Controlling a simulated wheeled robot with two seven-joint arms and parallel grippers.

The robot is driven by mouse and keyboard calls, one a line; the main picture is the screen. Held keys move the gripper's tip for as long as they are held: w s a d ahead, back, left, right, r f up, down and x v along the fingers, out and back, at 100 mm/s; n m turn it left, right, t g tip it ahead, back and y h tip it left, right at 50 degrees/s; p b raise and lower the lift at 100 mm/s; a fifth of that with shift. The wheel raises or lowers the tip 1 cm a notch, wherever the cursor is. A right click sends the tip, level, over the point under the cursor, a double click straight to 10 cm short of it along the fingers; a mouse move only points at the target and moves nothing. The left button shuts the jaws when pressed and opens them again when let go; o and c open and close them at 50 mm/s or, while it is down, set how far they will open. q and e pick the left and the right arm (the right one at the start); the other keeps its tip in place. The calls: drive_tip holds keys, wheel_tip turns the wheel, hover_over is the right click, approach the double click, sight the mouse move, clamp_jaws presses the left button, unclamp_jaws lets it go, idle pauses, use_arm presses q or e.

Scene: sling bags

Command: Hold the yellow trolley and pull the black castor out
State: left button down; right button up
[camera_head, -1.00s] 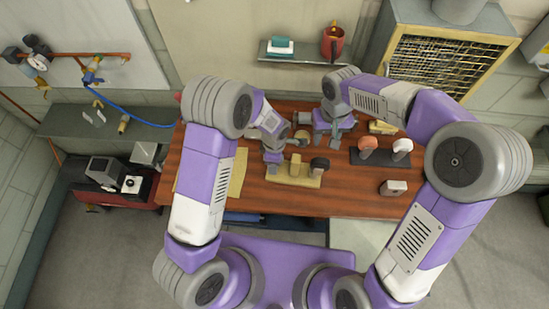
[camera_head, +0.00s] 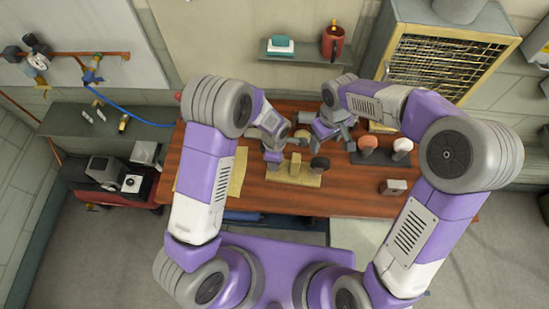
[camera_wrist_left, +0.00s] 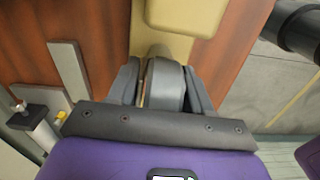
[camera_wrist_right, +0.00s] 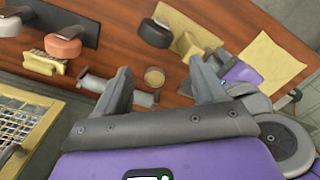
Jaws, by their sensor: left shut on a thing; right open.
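The yellow trolley (camera_head: 295,178) stands on the brown table, with a black castor (camera_head: 320,163) upright at its right end. In the right wrist view the black castor (camera_wrist_right: 155,33) is at the far end of the trolley (camera_wrist_right: 197,42). My left gripper (camera_head: 272,157) is at the trolley's left end. In the left wrist view its fingers (camera_wrist_left: 163,88) are shut on a grey rounded part at the end of the yellow trolley (camera_wrist_left: 188,14). My right gripper (camera_head: 336,137) is open and empty, behind and slightly right of the black castor, apart from it.
A dark board (camera_head: 378,157) with an orange and a white castor lies to the right. A yellow brush (camera_wrist_right: 46,63), a grey roller-like part (camera_wrist_right: 115,92) and a round beige piece (camera_wrist_right: 154,77) lie near my right gripper. A pale block (camera_head: 393,187) stands at front right.

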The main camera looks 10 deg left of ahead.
sight(321, 159)
wheel_tip(321, 159, down, 3)
drive_tip(key=n, duration=0.5)
drive_tip(key=shift+d+r+n, duration=0.1)
drive_tip(key=shift+d+n, duration=0.05)
drive_tip(key=shift+n, duration=0.15)
wheel_tip(321, 159, down, 2)
drive_tip(key=n, duration=0.4)
drive_tip(key=shift+s+d+n, duration=0.1)
drive_tip(key=shift+n, duration=0.2)
drive_tip(key=shift+f, duration=4.45)
drive_tip(key=c, duration=1.1)
drive_tip(key=shift+r, duration=3.1)
drive_tip(key=shift+c, duration=0.2)
drive_tip(key=shift+r, duration=0.15)
drive_tip(key=shift+r, duration=1.9)
